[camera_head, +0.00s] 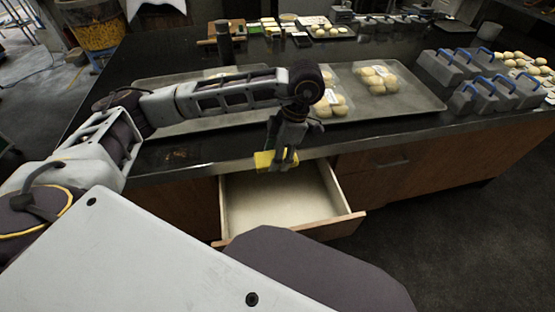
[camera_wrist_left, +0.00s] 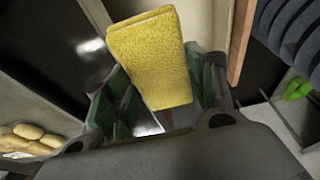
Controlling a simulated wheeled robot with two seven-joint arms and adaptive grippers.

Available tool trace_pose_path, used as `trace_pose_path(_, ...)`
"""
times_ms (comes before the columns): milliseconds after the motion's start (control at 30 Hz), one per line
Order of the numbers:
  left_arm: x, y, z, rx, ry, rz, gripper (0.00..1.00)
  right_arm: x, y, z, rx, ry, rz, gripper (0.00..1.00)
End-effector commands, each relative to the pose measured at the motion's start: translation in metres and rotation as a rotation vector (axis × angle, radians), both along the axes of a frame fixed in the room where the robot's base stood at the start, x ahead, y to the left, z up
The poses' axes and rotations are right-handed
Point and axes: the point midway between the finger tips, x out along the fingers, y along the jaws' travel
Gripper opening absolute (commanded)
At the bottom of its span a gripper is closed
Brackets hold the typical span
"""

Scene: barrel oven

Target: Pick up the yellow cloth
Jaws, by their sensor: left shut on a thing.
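The yellow cloth (camera_head: 263,161) is a small folded yellow piece, held above the open drawer near the counter's front edge. In the left wrist view the cloth (camera_wrist_left: 150,58) sits between the green-padded fingers. My left gripper (camera_head: 284,163) points down and is shut on the cloth; its fingers also show in the left wrist view (camera_wrist_left: 160,105). Part of the cloth is hidden behind the fingers in the head view. My right gripper is not in view.
The open drawer (camera_head: 325,220) below the gripper looks empty. The dark counter (camera_head: 190,155) holds a metal tray (camera_head: 415,100) with packs of buns (camera_head: 375,78). Grey blocks with blue handles (camera_head: 490,95) stand at the right. Dark floor (camera_head: 455,230) is clear at right.

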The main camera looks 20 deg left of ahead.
Motion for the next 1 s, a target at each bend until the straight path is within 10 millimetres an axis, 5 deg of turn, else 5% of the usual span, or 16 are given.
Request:
trace_pose_path(400, 0.001, 0.0, 0.042, 0.0, -0.002, -0.001, 0.35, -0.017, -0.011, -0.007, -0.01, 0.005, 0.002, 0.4)
trace_pose_path(1000, 0.0, 0.0, 0.049, 0.0, 0.0, 0.0, 0.35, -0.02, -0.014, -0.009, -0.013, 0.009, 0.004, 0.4)
